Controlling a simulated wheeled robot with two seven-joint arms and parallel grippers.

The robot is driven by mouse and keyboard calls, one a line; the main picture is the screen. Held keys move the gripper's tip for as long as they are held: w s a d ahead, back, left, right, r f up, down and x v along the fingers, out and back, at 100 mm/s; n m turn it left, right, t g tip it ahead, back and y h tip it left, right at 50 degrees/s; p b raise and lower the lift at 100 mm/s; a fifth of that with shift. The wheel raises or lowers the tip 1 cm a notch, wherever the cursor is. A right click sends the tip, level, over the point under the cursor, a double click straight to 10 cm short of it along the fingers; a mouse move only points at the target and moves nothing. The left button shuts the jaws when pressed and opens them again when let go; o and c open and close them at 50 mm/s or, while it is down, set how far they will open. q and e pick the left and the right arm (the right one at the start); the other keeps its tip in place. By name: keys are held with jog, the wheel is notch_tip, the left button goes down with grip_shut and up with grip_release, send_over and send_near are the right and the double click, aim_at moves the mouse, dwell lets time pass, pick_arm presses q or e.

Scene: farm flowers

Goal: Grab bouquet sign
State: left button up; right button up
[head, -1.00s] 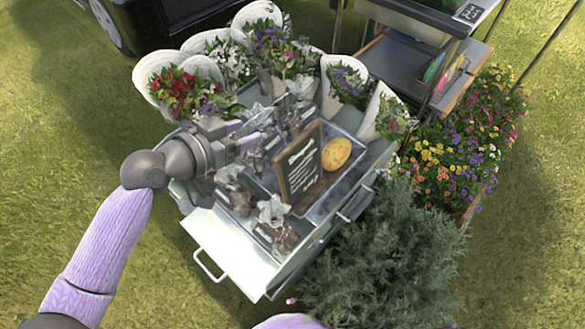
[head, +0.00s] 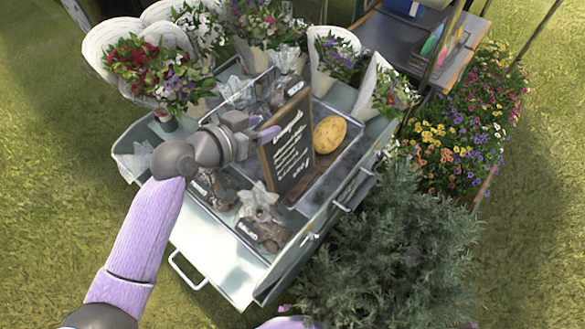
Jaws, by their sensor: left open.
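The bouquet sign (head: 289,146) is a small dark board with a wooden frame and white handwriting. It stands tilted in the tray on the cart, left of a round yellow-brown loaf. My left gripper (head: 262,128) is at the sign's upper left edge, with a lilac fingertip close to the board. It is open; I cannot tell whether a finger touches the sign. The wrist hides part of the bags behind it. My right gripper is not in view; only a bit of lilac shows at the bottom edge.
The loaf (head: 329,134) lies right of the sign. Wrapped bags (head: 262,217) stand in front and behind. Wrapped bouquets (head: 160,72) line the cart's back. A grey-green bush (head: 395,250) and flowers (head: 460,140) crowd the right. Grass is open at left.

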pick_arm(q)
jog(key=shift+w+d+f+b, duration=0.35)
jog(key=shift+w+d+f, duration=0.3)
jog(key=shift+f, duration=0.1)
jog(key=shift+w+d, duration=0.15)
jog(key=shift+d, duration=0.05)
jog(key=shift+r, duration=0.15)
grip_shut()
dwell(0.5)
